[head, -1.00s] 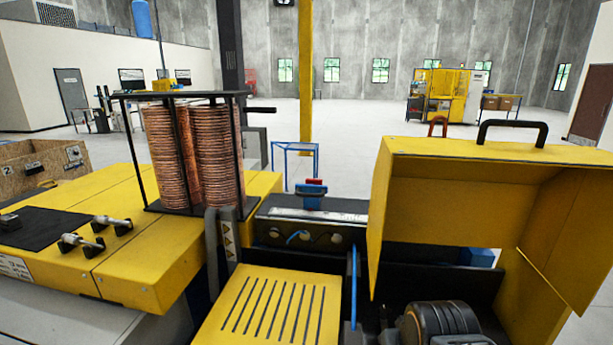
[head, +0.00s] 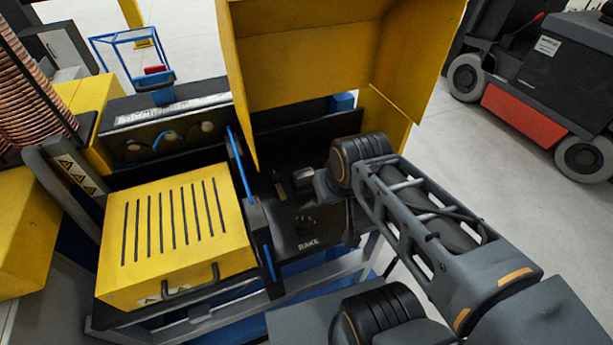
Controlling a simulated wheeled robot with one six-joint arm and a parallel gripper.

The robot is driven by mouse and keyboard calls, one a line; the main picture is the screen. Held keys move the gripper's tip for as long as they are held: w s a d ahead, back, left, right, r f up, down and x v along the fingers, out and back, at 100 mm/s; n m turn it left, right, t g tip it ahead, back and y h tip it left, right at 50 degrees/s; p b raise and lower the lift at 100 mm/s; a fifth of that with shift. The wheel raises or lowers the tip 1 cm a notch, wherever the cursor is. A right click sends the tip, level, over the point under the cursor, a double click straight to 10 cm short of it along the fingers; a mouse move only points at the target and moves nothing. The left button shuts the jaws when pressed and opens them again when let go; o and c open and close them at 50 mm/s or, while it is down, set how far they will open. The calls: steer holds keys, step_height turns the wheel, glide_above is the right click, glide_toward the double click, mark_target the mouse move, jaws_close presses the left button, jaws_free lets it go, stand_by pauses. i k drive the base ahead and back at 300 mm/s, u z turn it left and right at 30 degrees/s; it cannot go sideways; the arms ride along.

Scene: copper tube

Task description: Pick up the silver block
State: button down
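My arm reaches in from the lower right to the open machine bay. Its wrist is in front of the dark panel (head: 308,222), under the raised yellow cover. My gripper (head: 302,181) appears as a small, dark grey shape left of the wrist, low over the bay. Its fingers are too small and dark to tell whether they are open or shut. I cannot clearly make out the silver block; it may be hidden by my wrist or gripper.
The raised yellow cover (head: 300,60) stands behind my wrist. A yellow slotted lid (head: 175,235) with a handle is on the left. A thin blue upright plate (head: 240,165) stands between lid and bay. Copper tube coils (head: 28,85) are at far left, a forklift (head: 545,80) at upper right.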

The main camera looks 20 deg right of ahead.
mark_target(301, 178)
steer(key=k, duration=0.85)
steer(key=z, duration=0.8)
steer(key=i, duration=0.55)
steer(key=u, duration=1.85)
